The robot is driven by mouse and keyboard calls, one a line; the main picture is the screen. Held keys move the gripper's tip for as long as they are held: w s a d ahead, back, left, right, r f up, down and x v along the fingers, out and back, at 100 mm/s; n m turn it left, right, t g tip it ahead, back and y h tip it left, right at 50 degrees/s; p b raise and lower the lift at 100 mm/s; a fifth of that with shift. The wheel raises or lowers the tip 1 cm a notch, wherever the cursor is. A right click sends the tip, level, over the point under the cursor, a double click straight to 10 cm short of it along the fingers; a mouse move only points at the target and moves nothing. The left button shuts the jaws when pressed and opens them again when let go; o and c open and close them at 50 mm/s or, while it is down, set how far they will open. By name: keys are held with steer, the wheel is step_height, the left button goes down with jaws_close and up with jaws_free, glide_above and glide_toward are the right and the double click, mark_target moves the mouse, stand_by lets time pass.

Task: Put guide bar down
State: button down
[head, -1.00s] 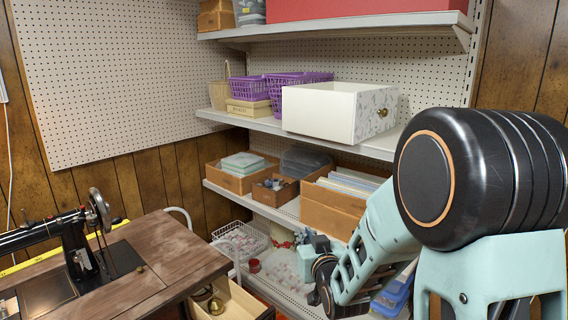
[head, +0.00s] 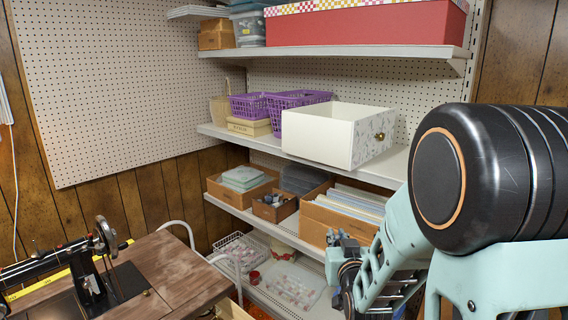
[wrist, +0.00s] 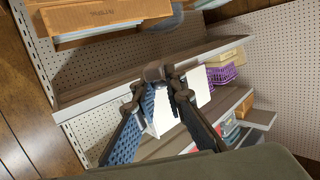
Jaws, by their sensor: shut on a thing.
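My gripper (head: 336,240) is low in the head view, in front of the lower shelves and below the wooden box of papers. In the wrist view my gripper (wrist: 158,80) has its fingers drawn together at the tips. A small grey-brown piece at the tips, taken as the guide bar (wrist: 153,71), is held there. Its full shape is not clear. The guide bar cannot be made out in the head view. The black sewing machine (head: 88,250) stands on its wooden table (head: 165,270) at lower left, well apart from my gripper.
A metal shelf unit (head: 310,152) fills the middle. It holds a white patterned drawer (head: 318,135), purple baskets (head: 290,112) and a wooden box of papers (head: 325,222). The bottom shelf has a white wire basket (head: 240,252) and a clear flat bag (head: 293,290). A pegboard (head: 120,90) covers the left wall.

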mark_target(337, 236)
step_height(337, 236, up, 21)
steer(key=p, duration=1.9)
steer(key=shift+f, duration=0.15)
